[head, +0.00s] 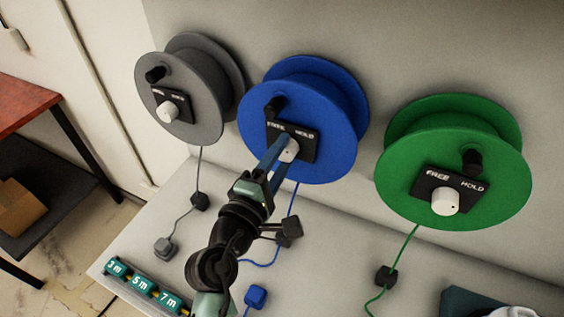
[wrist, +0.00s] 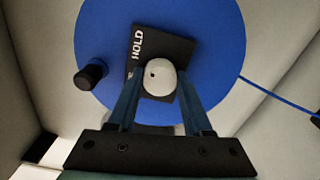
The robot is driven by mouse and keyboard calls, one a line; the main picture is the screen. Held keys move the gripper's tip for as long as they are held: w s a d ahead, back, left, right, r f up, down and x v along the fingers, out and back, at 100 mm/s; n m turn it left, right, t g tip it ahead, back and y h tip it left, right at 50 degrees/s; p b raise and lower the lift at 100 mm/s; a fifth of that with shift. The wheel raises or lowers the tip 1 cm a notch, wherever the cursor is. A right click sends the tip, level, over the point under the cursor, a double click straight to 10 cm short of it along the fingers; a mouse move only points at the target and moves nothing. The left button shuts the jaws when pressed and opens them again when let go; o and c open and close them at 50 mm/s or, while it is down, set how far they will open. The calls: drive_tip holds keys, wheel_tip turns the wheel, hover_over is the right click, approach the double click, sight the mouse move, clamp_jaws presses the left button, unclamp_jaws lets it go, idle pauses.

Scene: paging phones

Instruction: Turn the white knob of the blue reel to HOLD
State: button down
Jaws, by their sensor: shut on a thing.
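The blue reel (head: 330,115) is on the wall in the middle of the head view and fills the back of the wrist view (wrist: 205,45). Its black plate (head: 305,141) reads FREE at left and HOLD at right. The white knob (head: 290,151) sits on the plate. In the wrist view the knob (wrist: 160,80) has a dark dot left of its centre; HOLD is to its upper left, and FREE is mostly hidden by a finger. My gripper (wrist: 159,74) is shut on the knob, one finger on each side.
A grey reel (head: 207,92) hangs at left and a green reel (head: 405,170) at right, each with a white knob. The blue reel's black crank handle (head: 274,106) stands out close to my fingers. Cords and plugs lie on the pale counter (head: 330,262), with teal length tags (head: 143,285) at its left edge.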

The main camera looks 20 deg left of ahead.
drive_tip(key=shift+m+b, duration=0.6)
drive_tip(key=shift+m, duration=0.4)
drive_tip(key=shift+c, duration=1.6)
unclamp_jaws()
drive_tip(key=shift+s, duration=0.1)
drive_tip(key=s+b, duration=0.3)
drive_tip(key=s, duration=0.9)
drive_tip(key=shift+s+a, duration=0.2)
drive_tip(key=shift+s, duration=0.2)
